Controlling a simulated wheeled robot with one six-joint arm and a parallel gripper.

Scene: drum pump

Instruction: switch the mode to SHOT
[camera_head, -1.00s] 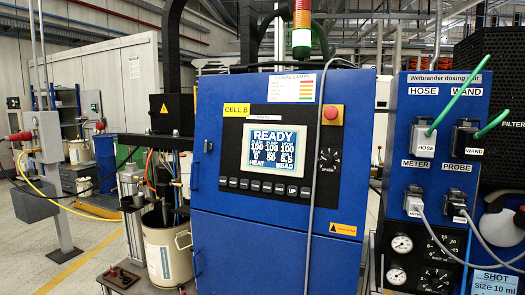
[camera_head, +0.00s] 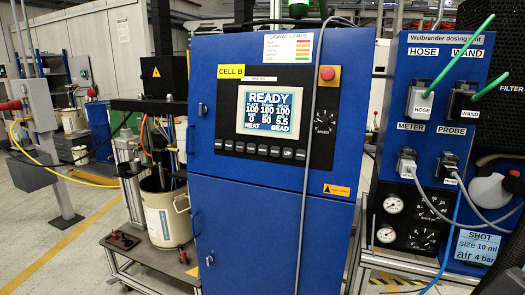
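The blue control cabinet (camera_head: 260,210) labelled CELL B stands in the middle. Its screen (camera_head: 269,111) reads READY, with rows of numbers, HEAT at lower left and BEAD at lower right. A row of dark buttons (camera_head: 262,150) runs below the screen; most of their labels are too small to read. A SPEED knob (camera_head: 324,121) sits right of the screen, under a red emergency button (camera_head: 327,74) on a yellow plate. My gripper is not in view.
The blue Welbrander dosing unit (camera_head: 437,130) with HOSE, WAND, METER and PROBE connectors stands at right. A sign (camera_head: 478,246) reads SHOT, size 10 ml, air 4 bar. A grey cable hangs down the cabinet front. A drum (camera_head: 167,215) stands at left.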

